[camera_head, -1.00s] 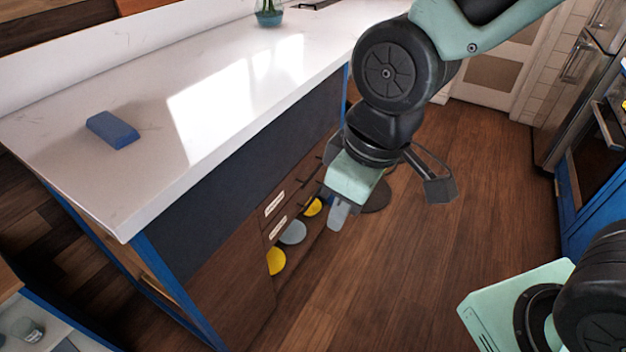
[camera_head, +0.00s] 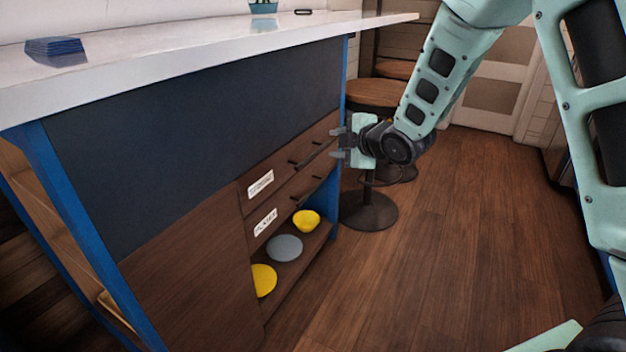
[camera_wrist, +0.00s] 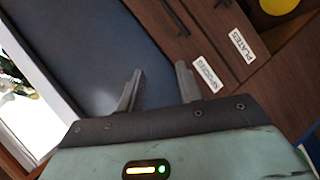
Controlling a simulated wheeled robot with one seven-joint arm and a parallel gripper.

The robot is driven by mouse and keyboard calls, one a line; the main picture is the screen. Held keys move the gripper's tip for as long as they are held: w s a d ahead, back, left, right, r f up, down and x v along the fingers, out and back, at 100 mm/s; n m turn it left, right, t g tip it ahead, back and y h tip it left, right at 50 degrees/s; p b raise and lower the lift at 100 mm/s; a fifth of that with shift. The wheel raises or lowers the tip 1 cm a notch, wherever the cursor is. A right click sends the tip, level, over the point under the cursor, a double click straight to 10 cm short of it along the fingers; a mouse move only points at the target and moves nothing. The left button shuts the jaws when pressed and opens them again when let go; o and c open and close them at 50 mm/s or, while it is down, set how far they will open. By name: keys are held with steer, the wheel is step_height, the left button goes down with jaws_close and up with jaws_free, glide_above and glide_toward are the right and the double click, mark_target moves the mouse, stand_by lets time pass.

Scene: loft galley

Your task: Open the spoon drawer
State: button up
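The spoon drawer (camera_head: 276,170) is the upper of two brown drawers under the counter and looks shut. Its white label (camera_head: 260,184) reads SPOONS in the wrist view (camera_wrist: 208,77). Its dark bar handle (camera_head: 308,158) shows in the wrist view above the fingertips (camera_wrist: 175,17). My gripper (camera_head: 337,142) is open and empty, its fingers pointing toward the drawer front near the handle's right end. In the wrist view the two fingers (camera_wrist: 159,72) are spread apart, and the handle is not between them.
Below is the PLATES drawer (camera_head: 283,209) with its own handle (camera_head: 306,191). A round stool (camera_head: 368,212) stands behind my gripper. The floor (camera_head: 440,250) to the right is clear.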

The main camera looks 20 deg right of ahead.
mark_target(315, 155)
steer(key=w+d+f+n+t+y+b, duration=0.1)
steer(key=w+d+f+n+b, duration=0.15)
steer(key=f+b, duration=0.2)
steer(key=w+d+f+n+t+y+b, duration=0.1)
steer(key=d+f+n+b, duration=0.25)
steer(key=f, duration=0.25)
steer(key=shift+m, duration=0.4)
steer(key=b+x, duration=0.1)
steer(key=x, duration=0.5)
steer(key=b+x, duration=0.1)
steer(key=x, duration=0.4)
steer(key=b+x, duration=0.1)
steer(key=x, duration=0.5)
steer(key=shift+w+a+r+b, duration=0.15)
steer(key=shift+w+r+b, duration=0.15)
steer(key=shift+w+b, duration=0.1)
jaws_close()
